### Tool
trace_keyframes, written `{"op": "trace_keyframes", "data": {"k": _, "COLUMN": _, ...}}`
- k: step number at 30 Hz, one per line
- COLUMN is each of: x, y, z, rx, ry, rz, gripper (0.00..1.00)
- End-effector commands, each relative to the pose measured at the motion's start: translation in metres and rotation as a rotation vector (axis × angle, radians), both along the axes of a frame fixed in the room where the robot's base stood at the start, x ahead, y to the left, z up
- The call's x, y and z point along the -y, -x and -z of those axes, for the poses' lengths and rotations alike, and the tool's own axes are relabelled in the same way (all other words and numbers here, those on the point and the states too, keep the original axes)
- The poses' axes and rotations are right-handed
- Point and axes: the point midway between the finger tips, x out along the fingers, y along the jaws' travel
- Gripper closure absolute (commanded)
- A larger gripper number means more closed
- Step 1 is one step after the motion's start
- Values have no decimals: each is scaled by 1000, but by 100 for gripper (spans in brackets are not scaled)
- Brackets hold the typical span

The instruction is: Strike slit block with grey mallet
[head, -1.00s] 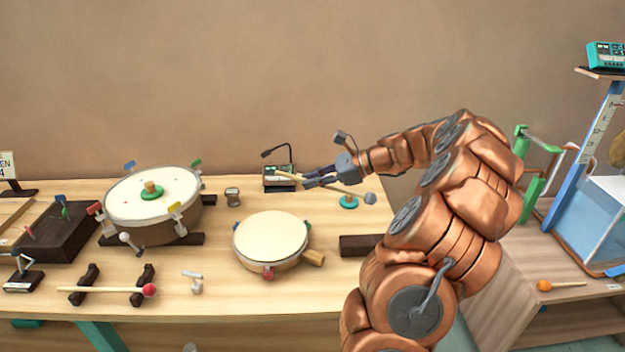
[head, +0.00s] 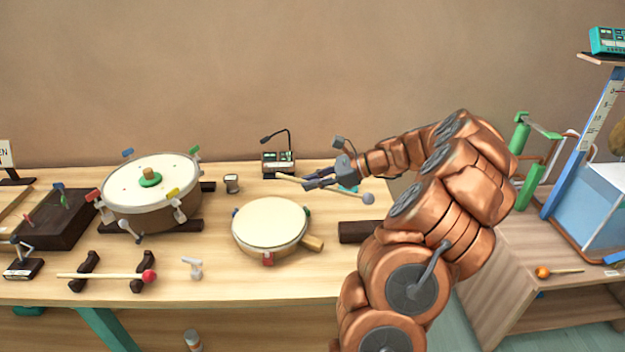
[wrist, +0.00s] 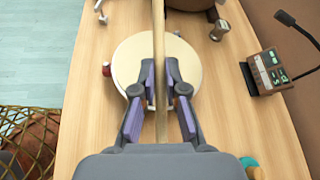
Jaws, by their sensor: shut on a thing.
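My gripper (head: 312,182) is shut on the pale wooden stick of the grey mallet, above the table's back right part. The mallet's round grey head (head: 368,198) sticks out to the right and its other end to the left. In the wrist view the stick (wrist: 159,60) runs between the two fingers, over the pale round drum; the grey head does not show there. I cannot tell surely which thing is the slit block. A dark wooden block (head: 358,232) lies at the right, partly hidden by my arm. A larger dark box (head: 50,222) with coloured parts stands at the left.
A handled frame drum (head: 270,224) lies mid-table, with a large drum (head: 150,195) left of it. A red-headed mallet (head: 110,276) rests on two dark stands in front. A device with a bent stalk (head: 278,162) stands at the back.

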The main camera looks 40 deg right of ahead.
Motion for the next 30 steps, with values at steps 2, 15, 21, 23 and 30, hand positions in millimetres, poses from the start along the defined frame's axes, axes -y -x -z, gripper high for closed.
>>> {"op": "trace_keyframes", "data": {"k": 2, "x": 0, "y": 0, "z": 0, "rx": 0, "ry": 0, "rz": 0, "gripper": 100}}
{"op": "trace_keyframes", "data": {"k": 15, "x": 11, "y": 7, "z": 49, "rx": 86, "ry": -121, "rz": 1, "gripper": 100}}
{"op": "trace_keyframes", "data": {"k": 21, "x": 14, "y": 10, "z": 54, "rx": 116, "ry": -157, "rz": 0, "gripper": 100}}
{"op": "trace_keyframes", "data": {"k": 23, "x": 14, "y": 10, "z": 49, "rx": 116, "ry": -156, "rz": -1, "gripper": 100}}
{"op": "trace_keyframes", "data": {"k": 30, "x": 13, "y": 10, "z": 7, "rx": 117, "ry": -155, "rz": -1, "gripper": 100}}
